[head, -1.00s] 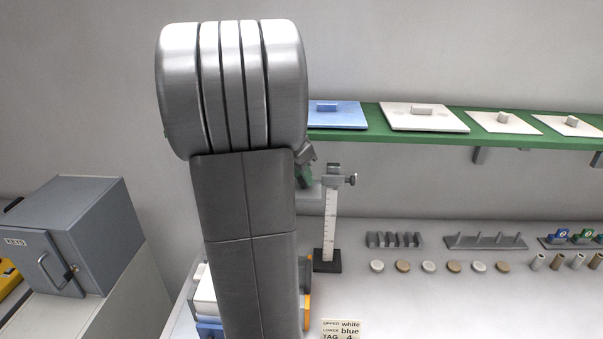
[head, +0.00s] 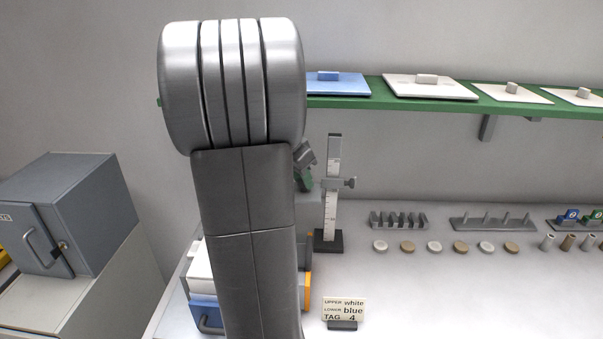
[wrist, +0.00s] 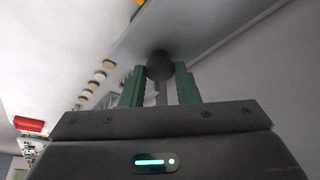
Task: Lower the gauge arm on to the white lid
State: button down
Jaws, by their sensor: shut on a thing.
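The height gauge (head: 332,214) stands upright on a dark foot, with a white scale. Its grey slider with a side screw (head: 347,183) sits part-way down the post, and the gauge arm reaches left behind my arm. My gripper (head: 304,182) shows only partly beside my arm link. In the wrist view my gripper (wrist: 160,84) has its green fingers shut on a dark round knob (wrist: 160,65). A white box part (head: 201,268), stacked over a blue one (head: 205,315), is mostly hidden behind my arm. Contact between gauge arm and white lid is hidden.
A green shelf (head: 420,104) with flat lids runs along the wall. A tag card (head: 344,309) reads upper white, lower blue, tag 4. Racks (head: 398,220) and small discs (head: 434,247) lie on the right. A grey furnace box (head: 75,215) stands left.

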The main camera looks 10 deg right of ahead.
notch_tip(320, 180, down, 10)
jog(key=b, duration=0.6)
jog(key=c, duration=1.1)
grip_release()
jog(key=shift+r, duration=0.1)
jog(key=v, duration=1.4)
jog(key=shift+w, duration=0.1)
